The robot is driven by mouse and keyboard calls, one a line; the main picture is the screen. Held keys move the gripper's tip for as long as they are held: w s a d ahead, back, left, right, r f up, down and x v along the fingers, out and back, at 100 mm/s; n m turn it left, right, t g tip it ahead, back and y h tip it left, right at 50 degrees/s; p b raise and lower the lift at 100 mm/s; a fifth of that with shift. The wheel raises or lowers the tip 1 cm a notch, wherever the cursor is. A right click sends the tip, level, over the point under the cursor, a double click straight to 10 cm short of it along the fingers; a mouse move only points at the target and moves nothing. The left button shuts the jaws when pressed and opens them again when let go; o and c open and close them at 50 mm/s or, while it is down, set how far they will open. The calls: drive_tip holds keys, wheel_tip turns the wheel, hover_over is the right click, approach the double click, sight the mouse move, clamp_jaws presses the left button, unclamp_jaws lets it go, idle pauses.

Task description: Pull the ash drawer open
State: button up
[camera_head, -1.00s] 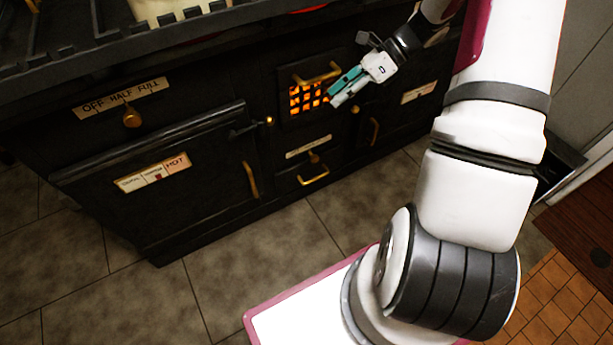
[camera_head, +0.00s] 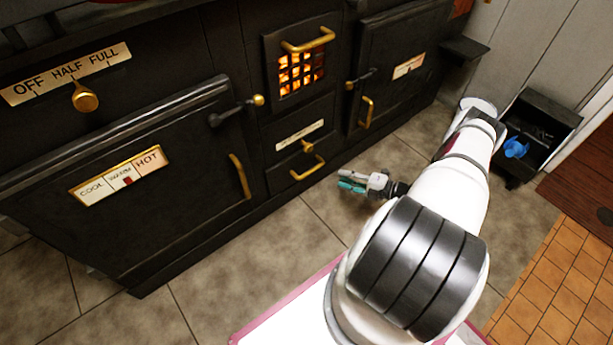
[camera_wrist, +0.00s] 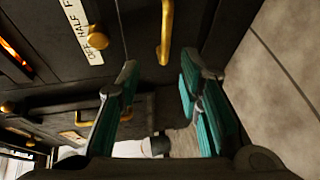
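The ash drawer (camera_head: 287,180) is the low black panel under the glowing fire grate, and its front looks flush with the stove. Its brass handle (camera_head: 308,169) is a low horizontal bar, below a small brass knob and a label plate. My gripper (camera_head: 350,183) is low in front of the stove, to the right of the handle and apart from it. In the wrist view my gripper (camera_wrist: 158,82) has its teal fingers spread with nothing between them. The handle (camera_wrist: 165,32) shows there just beyond the fingertips, roughly in line with the gap.
The grate (camera_head: 301,73) glows above, with its own brass handle. A large oven door (camera_head: 120,165) is to the left and a smaller door (camera_head: 400,70) to the right. A dark box (camera_head: 540,125) with a blue item stands at the right. The tiled floor in front is clear.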

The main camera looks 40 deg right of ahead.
sight(312, 169)
drive_tip(key=shift+m, duration=0.4)
drive_tip(key=b+x, duration=0.1)
drive_tip(key=x, duration=0.3)
drive_tip(key=b+x, duration=0.1)
drive_tip(key=x, duration=0.4)
drive_tip(key=f+b+x, duration=0.1)
drive_tip(key=b+x, duration=0.1)
drive_tip(key=x, duration=0.2)
drive_tip(key=shift+w+a, duration=0.1)
drive_tip(key=shift+w, duration=0.2)
clamp_jaws()
